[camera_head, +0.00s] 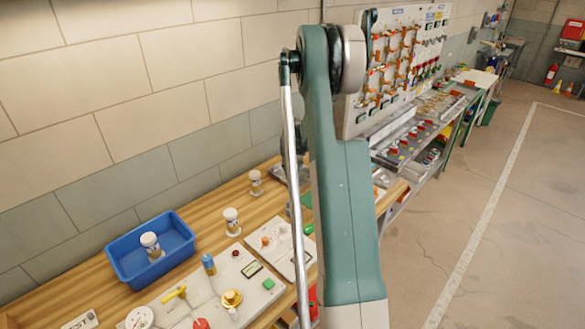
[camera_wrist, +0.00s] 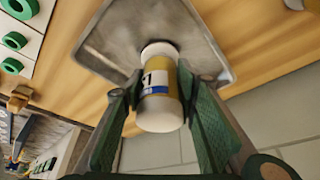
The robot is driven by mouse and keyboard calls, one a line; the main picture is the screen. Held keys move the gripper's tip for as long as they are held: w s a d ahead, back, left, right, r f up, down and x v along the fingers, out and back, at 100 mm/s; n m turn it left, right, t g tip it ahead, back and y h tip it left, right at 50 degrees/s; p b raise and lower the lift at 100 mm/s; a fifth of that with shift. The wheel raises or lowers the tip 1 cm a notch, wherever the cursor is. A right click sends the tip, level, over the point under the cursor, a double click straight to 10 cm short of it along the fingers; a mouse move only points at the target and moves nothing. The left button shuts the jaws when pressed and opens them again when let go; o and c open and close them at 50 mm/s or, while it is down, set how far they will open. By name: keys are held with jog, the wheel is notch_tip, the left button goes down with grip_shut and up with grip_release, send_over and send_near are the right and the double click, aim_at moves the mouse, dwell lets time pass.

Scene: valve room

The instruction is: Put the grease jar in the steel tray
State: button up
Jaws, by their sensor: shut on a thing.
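The grease jar (camera_wrist: 160,100), a pale jar with a white, yellow and blue label, is between the two fingers of my gripper (camera_wrist: 158,82) in the wrist view. The fingers are shut on its sides. The steel tray (camera_wrist: 110,38), a grey metal tray with a raised rim, lies on the wooden bench behind the jar in that view. The jar overlaps the tray there; I cannot tell whether it touches the tray floor. In the head view my arm hides the gripper and the held jar.
A blue bin (camera_head: 117,268) with a similar jar (camera_head: 150,246) in it stands on the bench. Two more jars (camera_head: 232,222) (camera_head: 256,183) stand on the wood near the wall. Pale panels with knobs and valves (camera_head: 232,297) fill the bench front.

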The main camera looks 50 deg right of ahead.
jog(key=shift+f, duration=0.2)
jog(key=o, duration=0.9)
jog(key=shift+o, duration=0.2)
jog(key=shift+r, duration=0.15)
jog(key=v, duration=1.2)
dwell(0.5)
